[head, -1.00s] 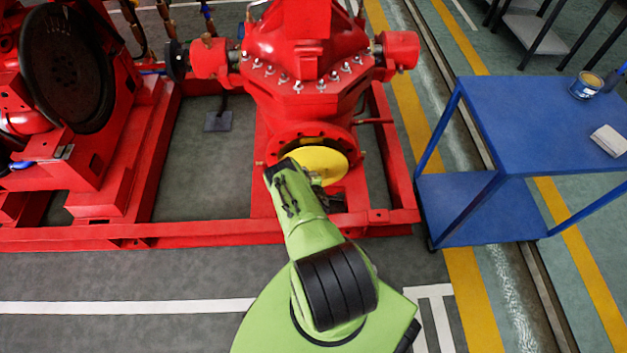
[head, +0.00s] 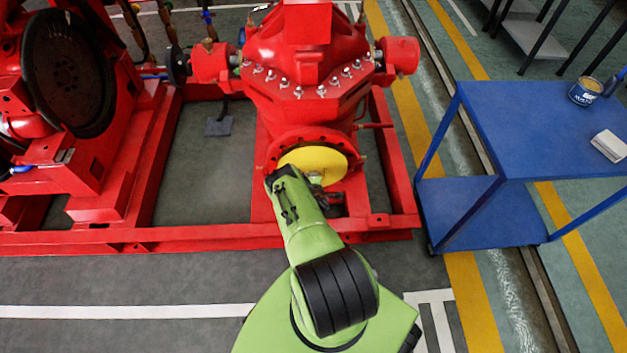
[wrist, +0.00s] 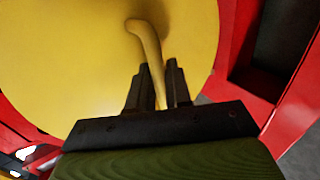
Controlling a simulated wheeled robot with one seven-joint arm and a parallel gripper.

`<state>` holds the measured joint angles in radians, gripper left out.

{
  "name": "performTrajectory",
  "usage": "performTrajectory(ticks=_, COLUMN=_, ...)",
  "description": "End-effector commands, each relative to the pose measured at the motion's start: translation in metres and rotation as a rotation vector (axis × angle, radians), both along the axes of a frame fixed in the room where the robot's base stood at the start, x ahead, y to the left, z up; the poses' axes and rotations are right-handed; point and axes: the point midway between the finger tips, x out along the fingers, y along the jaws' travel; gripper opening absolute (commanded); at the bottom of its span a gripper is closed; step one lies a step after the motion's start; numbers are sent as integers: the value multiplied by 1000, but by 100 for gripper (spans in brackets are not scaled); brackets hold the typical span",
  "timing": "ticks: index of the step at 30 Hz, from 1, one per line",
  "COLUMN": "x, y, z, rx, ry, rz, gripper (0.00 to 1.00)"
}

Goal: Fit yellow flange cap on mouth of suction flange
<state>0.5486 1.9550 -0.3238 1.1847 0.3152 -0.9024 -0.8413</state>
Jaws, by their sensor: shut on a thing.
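The yellow flange cap (head: 313,163) is a round disc at the mouth of the red suction flange (head: 281,150) in the head view. Flange rim shows above and around the cap's upper edge. In the wrist view the cap (wrist: 70,60) fills much of the picture, with a curved yellow handle (wrist: 147,42) standing on its face. My gripper (wrist: 160,80) has its dark fingers shut on that handle. In the head view my green arm covers the cap's lower left edge. I cannot tell whether the cap touches the flange all round.
The red pump casing (head: 305,50) rises behind the flange, on a red base frame (head: 180,236). A blue trolley (head: 540,130) stands to the right, with a tin (head: 586,91) and a white block (head: 609,145) on it.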

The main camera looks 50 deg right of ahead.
Motion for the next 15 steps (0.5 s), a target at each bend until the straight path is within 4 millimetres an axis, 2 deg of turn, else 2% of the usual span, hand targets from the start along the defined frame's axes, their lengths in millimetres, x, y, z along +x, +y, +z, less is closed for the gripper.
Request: performTrajectory(ticks=15, x=8, y=-10, z=1, rx=-3, ry=-2, rz=-1, gripper=0)
